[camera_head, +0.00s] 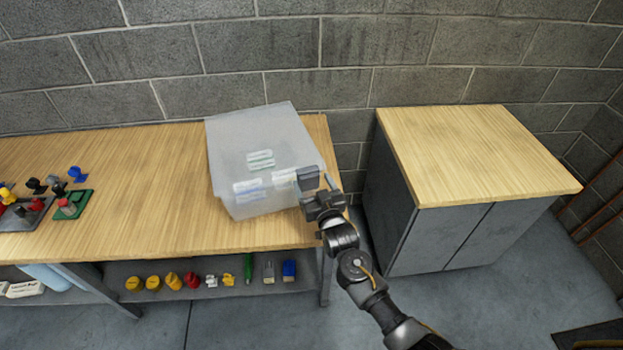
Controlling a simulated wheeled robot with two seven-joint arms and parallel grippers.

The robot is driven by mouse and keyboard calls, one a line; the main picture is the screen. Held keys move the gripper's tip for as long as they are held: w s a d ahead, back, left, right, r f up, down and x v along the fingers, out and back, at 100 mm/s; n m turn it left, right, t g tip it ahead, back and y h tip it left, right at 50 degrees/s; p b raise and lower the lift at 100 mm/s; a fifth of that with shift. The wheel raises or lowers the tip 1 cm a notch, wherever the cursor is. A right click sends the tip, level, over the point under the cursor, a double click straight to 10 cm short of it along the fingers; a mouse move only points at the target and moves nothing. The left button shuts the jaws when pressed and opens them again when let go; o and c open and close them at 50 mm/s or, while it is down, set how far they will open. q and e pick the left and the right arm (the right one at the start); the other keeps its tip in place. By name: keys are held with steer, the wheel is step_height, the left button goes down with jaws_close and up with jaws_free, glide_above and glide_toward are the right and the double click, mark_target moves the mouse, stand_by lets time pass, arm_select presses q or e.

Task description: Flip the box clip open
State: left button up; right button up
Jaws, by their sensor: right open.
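A translucent plastic box (255,135) with a lid stands near the right end of the wooden workbench. Through its wall I see blurred white, green and blue labelled items. A grey clip (308,178) shows at the box's front right edge. My right gripper (318,190) is open at that corner, close to the clip. I cannot tell whether its fingers touch the clip. My left gripper is not in view.
The workbench (130,215) has bare wood left of the box. A lower shelf (215,290) holds several small items. A wooden-topped cabinet (470,155) stands right across a gap.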

mark_target(309, 176)
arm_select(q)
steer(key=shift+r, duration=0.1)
arm_select(e)
steer(key=shift+x, duration=0.8)
steer(key=shift+c, duration=0.3)
steer(key=shift+s, duration=0.1)
steer(key=c, duration=1.1)
steer(key=f+t+b, duration=0.1)
steer(key=b, duration=0.3)
steer(key=s+f+t+b, duration=0.1)
steer(key=t+b, duration=0.1)
steer(key=b, duration=0.3)
steer(key=s+f+t+y+b, duration=0.1)
steer(key=t+b, duration=0.1)
steer(key=b, duration=0.2)
steer(key=shift+s+d+b, duration=0.15)
steer(key=shift+d+b, duration=0.15)
steer(key=shift+b, duration=0.05)
steer(key=shift+c, duration=0.2)
steer(key=shift+s+r+b, duration=0.1)
steer(key=shift+r+b, duration=0.1)
steer(key=shift+b, duration=0.15)
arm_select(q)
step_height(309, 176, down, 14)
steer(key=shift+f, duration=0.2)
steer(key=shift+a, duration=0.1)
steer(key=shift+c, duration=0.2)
arm_select(e)
steer(key=shift+r, duration=0.1)
